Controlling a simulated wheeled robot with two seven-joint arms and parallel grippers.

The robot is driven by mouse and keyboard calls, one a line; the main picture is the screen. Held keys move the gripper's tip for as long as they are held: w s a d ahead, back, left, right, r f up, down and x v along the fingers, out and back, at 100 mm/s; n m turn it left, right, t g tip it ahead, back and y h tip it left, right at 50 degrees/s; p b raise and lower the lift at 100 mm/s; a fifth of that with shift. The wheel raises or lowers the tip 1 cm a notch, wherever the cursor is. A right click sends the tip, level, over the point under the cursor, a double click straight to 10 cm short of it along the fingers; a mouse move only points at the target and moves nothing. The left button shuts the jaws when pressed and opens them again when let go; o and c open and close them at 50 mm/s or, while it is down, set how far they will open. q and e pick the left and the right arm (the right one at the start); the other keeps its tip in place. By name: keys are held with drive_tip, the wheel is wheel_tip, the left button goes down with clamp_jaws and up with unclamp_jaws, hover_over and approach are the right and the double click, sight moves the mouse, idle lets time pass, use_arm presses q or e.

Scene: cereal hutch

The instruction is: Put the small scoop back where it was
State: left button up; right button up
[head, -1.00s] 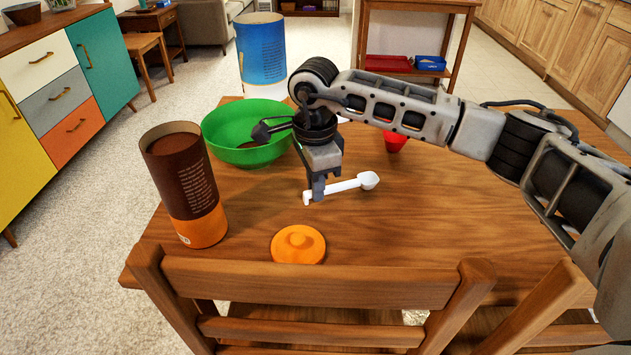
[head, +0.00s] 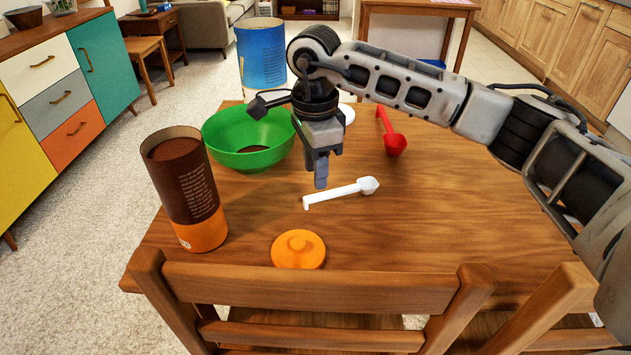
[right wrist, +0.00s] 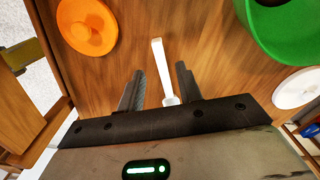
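A white scoop (head: 342,192) lies on the wooden table with its bowl to the right. A red scoop (head: 392,139) lies farther back, right of my right gripper. My right gripper (head: 321,184) points down just above and behind the white scoop's handle and looks clear of it. In the right wrist view, the fingers of my right gripper (right wrist: 160,70) are apart, with the white scoop (right wrist: 161,66) showing in the gap beyond them; part of its bowl is hidden by the gripper body. My left gripper is not in view.
A green bowl (head: 225,157) stands behind left of the gripper. A brown and orange canister (head: 190,195) stands at left, an orange lid (head: 298,250) in front, a blue canister (head: 261,65) at the back. A chair back (head: 310,285) borders the near edge. The table's right side is clear.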

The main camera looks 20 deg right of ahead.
wheel_tip(320, 180, up, 7)
idle(0.3)
idle(0.4)
